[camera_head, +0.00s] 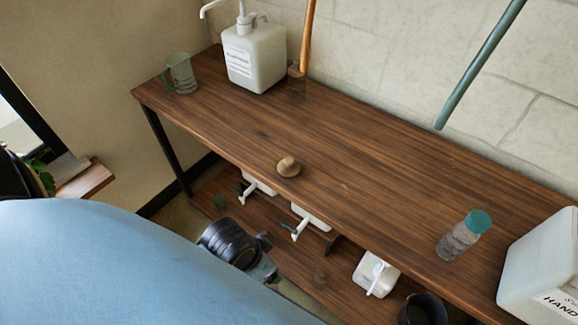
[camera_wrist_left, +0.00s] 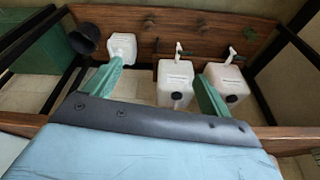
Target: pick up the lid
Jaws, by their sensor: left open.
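The lid, a small round wooden piece with a knob (camera_head: 289,166), sits on the wooden table top (camera_head: 350,178) near its front edge, in the head view. It cannot be made out in the left wrist view. My blue left arm enters the head view from the lower left and ends in a dark part below the table's front edge, left of the lid; its fingers cannot be made out there. In the left wrist view my left gripper (camera_wrist_left: 158,70) has its two green fingers wide apart, with nothing held between them. My right gripper is not in view.
Several pump bottles (camera_wrist_left: 176,82) and a black pot (camera_head: 423,309) are on the lower shelf. The table's middle is clear.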

